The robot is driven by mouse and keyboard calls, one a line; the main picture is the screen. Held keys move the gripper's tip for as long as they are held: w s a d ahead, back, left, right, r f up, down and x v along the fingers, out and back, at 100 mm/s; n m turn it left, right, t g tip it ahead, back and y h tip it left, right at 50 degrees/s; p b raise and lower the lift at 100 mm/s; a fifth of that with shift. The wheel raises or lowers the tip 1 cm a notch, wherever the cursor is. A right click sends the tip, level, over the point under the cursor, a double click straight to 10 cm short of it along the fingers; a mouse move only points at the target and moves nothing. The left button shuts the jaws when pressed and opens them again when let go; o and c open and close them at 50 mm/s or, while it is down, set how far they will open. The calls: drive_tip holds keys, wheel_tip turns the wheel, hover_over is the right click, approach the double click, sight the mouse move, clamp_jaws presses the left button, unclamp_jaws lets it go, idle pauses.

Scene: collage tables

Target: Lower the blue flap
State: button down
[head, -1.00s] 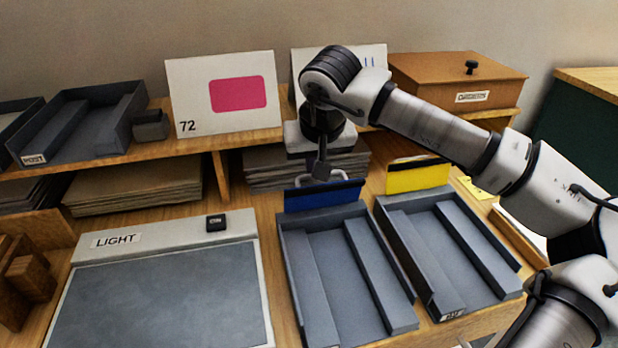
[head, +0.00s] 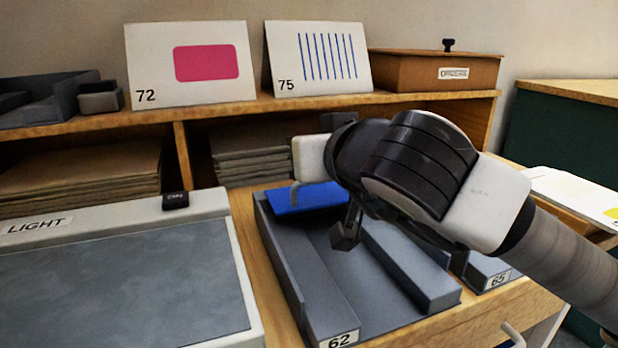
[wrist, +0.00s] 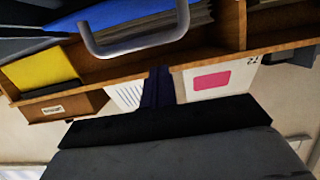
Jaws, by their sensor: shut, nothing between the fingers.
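The blue flap (head: 302,198) lies low, nearly flat, across the back end of the grey tray labelled 62 (head: 283,258) in the head view. Its right part is hidden behind my arm. A blue strip, likely this flap, shows at the top of the wrist view (wrist: 115,14). My gripper (head: 345,238) is shut and empty, with its dark fingertips above the tray, in front and to the right of the flap's visible part. The closed fingers show in the wrist view (wrist: 159,78). Whether it touches the flap cannot be told.
A second grey tray (head: 485,270) stands to the right, mostly behind my arm; a yellow flap (wrist: 40,63) shows in the wrist view. A light panel (head: 120,285) lies to the left. Behind is a shelf (head: 230,108) with cards and a brown box (head: 430,72).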

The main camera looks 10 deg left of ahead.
drive_tip(key=shift+s+d+f+b, duration=0.25)
drive_tip(key=shift+f+b, duration=0.25)
drive_tip(key=shift+f, duration=0.1)
drive_tip(key=shift+s+d+f+b, duration=0.3)
drive_tip(key=shift+s+f+b, duration=0.15)
drive_tip(key=shift+b, duration=0.45)
drive_tip(key=shift+s+d+f+b, duration=0.2)
drive_tip(key=shift+s+f+b, duration=0.2)
drive_tip(key=shift+b, duration=0.05)
